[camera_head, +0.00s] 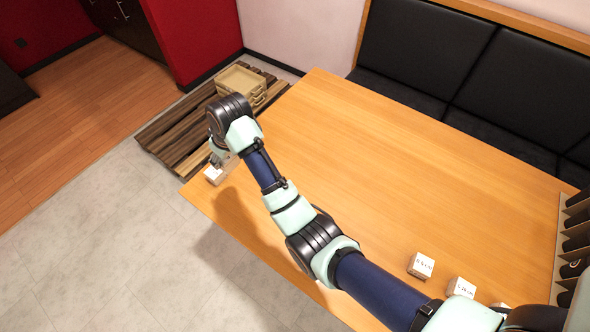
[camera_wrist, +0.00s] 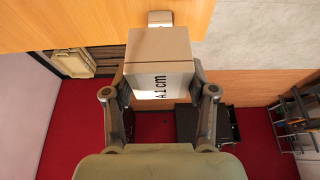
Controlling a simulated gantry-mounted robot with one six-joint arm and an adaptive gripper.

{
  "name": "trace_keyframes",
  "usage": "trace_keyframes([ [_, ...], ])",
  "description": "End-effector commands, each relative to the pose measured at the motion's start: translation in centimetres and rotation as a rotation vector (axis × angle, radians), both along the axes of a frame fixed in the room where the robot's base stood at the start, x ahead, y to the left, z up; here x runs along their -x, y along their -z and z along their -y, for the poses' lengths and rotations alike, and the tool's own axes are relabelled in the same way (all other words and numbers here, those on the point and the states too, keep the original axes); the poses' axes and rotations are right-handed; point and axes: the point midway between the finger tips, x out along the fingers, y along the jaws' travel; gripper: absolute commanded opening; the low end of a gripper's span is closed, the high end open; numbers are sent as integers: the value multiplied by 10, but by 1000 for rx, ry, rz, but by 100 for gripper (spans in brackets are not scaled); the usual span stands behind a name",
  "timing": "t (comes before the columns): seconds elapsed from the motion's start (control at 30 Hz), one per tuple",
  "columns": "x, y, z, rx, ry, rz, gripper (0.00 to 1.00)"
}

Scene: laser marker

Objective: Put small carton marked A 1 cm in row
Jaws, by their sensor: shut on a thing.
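My gripper (camera_wrist: 160,92) is shut on a small white carton marked A 1 cm (camera_wrist: 158,62), with one finger on each side of it. The lettering faces the wrist camera and reads sideways. In the head view my gripper (camera_head: 219,158) and the carton (camera_head: 214,175) are at the left corner of the wooden table (camera_head: 360,140). I cannot tell whether the carton touches the table. Another small light box (camera_wrist: 160,18) shows just beyond the carton in the wrist view.
A dark rack (camera_head: 575,240) is at the right edge. A wooden crate (camera_head: 240,84) sits on slats beyond the table. The table's middle is clear.

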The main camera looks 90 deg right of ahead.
Motion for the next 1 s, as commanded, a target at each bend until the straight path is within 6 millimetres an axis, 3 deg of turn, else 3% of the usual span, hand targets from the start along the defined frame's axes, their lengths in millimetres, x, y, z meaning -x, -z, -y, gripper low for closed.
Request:
trace_keyframes([
  [0.17, 0, 9, 0, -1, 0, -1, 20],
  [0.5, 1, 114, -1, -3, 0, -3, 20],
  [0.63, 1, 145, -1, -2, -1, -1, 20],
  [1.0, 0, 171, -1, -2, -1, -1, 20],
])
